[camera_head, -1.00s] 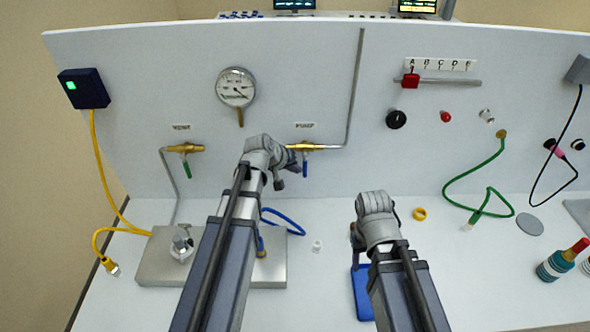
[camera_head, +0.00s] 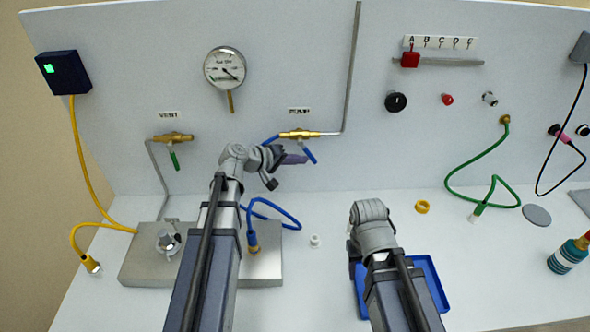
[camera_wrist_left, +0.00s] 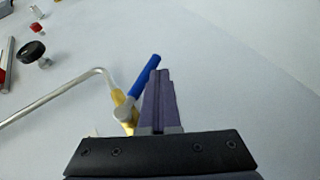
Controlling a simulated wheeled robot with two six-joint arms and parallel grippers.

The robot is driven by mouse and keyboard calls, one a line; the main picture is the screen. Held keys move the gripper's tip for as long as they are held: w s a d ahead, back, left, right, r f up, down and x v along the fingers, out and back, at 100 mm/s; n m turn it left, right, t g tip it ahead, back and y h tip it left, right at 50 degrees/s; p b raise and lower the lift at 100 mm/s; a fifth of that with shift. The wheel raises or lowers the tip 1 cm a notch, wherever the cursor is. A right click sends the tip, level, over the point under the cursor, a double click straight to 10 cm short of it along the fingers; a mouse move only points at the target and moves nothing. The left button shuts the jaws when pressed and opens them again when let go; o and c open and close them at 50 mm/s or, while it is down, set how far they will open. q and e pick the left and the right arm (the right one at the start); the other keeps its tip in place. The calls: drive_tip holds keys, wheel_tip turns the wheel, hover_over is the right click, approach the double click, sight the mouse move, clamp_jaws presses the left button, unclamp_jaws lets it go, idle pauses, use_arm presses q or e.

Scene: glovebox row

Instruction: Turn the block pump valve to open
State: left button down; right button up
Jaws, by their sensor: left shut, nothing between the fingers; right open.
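The brass pump valve (camera_head: 300,134) is on the upright panel under the PUMP label (camera_head: 299,111). Its blue handle (camera_head: 309,154) slants down and to the right. My left gripper (camera_head: 296,159) is shut and empty, with its fingertips just left of the handle. In the left wrist view the closed fingers (camera_wrist_left: 159,95) lie beside the blue handle (camera_wrist_left: 146,76), very close to it; I cannot tell whether they touch. My right gripper (camera_head: 353,248) is open, low over the bench by a blue tray (camera_head: 432,268); its fingers are mostly hidden.
The vent valve (camera_head: 173,138) with a green handle (camera_head: 174,161) is to the left. A gauge (camera_head: 225,68) is above. A blue hose (camera_head: 280,208) loops over the metal block (camera_head: 130,268) on the bench. A grey pipe (camera_head: 352,70) rises from the pump valve.

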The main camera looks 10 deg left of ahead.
wheel_tip(320, 180, down, 4)
drive_tip(key=b, duration=0.2)
drive_tip(key=shift+b, duration=0.35)
use_arm(q)
drive_tip(key=shift+w+d+r+n+t+h+p, duration=0.2)
drive_tip(key=shift+d+t+h, duration=0.1)
drive_tip(key=shift+d+h, duration=0.2)
drive_tip(key=shift+w+d+r+n+t+h+p, duration=0.1)
drive_tip(key=shift+d+n+t+h+p, duration=0.15)
drive_tip(key=shift+d+h, duration=0.2)
use_arm(e)
drive_tip(key=shift+r, duration=0.35)
drive_tip(key=shift+f+b, duration=0.3)
drive_tip(key=shift+b, duration=0.1)
drive_tip(key=shift+f+b, duration=0.75)
drive_tip(key=shift+f, duration=0.15)
drive_tip(key=shift+r, duration=0.3)
use_arm(q)
drive_tip(key=shift+w+d+r+n+t+h+p, duration=0.15)
drive_tip(key=shift+d+r+t+h+p, duration=0.15)
drive_tip(key=shift+d, duration=0.25)
drive_tip(key=shift+w+d+r+n+t+h+p, duration=0.15)
drive_tip(key=shift+d+r+h+p, duration=0.15)
drive_tip(key=shift+d, duration=0.2)
use_arm(e)
drive_tip(key=shift+r, duration=0.4)
use_arm(q)
drive_tip(key=shift+d+r, duration=0.15)
use_arm(e)
drive_tip(key=shift+r, duration=0.1)
